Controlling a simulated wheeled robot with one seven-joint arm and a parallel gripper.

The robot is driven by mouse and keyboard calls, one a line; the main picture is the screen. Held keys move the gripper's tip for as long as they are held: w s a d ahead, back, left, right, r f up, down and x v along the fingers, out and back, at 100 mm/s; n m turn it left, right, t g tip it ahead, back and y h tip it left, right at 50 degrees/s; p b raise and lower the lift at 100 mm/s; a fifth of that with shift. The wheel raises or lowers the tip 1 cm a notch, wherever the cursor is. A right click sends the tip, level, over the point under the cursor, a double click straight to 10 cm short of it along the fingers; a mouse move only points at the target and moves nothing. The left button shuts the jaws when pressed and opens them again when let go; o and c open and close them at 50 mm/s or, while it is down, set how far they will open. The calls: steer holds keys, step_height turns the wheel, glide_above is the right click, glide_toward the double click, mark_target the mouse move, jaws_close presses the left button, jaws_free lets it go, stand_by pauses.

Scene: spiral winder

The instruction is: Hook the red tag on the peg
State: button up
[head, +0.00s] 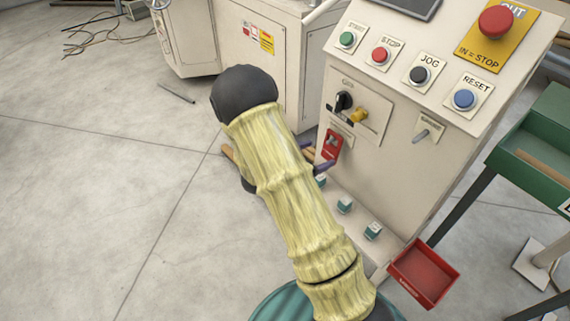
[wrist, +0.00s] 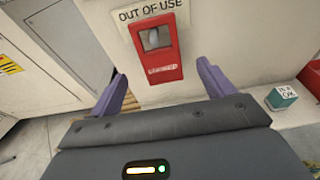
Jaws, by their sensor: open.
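The red tag (head: 332,146) is against the front of the cream control cabinet, under a small label. In the wrist view the tag (wrist: 165,74) is upright below a label reading "OUT OF USE". A grey, peg-like end shows through its square opening. Another grey peg (head: 421,135) sticks out of a labelled plate farther right on the cabinet; that label is too small to read. My gripper (head: 315,157) is open and empty just in front of the tag. In the wrist view its purple fingers (wrist: 163,87) stand either side of the tag's lower end, apart from it.
Above are a black rotary switch (head: 343,101), a yellow knob (head: 360,115) and several push buttons. Small teal blocks (head: 345,205) stand low by the cabinet. A red tray (head: 424,274) is at lower right, beside a green bench (head: 535,145). The floor at left is mostly clear.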

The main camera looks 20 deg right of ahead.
steer(key=p+v, duration=0.2)
steer(key=v, duration=1.1)
steer(key=shift+p, duration=0.3)
steer(key=shift+s, duration=0.1)
steer(key=s+r+m+g+y, duration=0.3)
steer(key=s+m+g+y, duration=0.4)
steer(key=s+m+y, duration=0.6)
step_height(320, 180, up, 37)
steer(key=m+t+y+p, duration=0.1)
steer(key=m+t+p, duration=0.3)
steer(key=p, duration=2.8)
steer(key=m, duration=0.5)
steer(key=shift+a+f+y, duration=0.15)
steer(key=shift+a+y, duration=0.1)
steer(key=shift+y, duration=0.05)
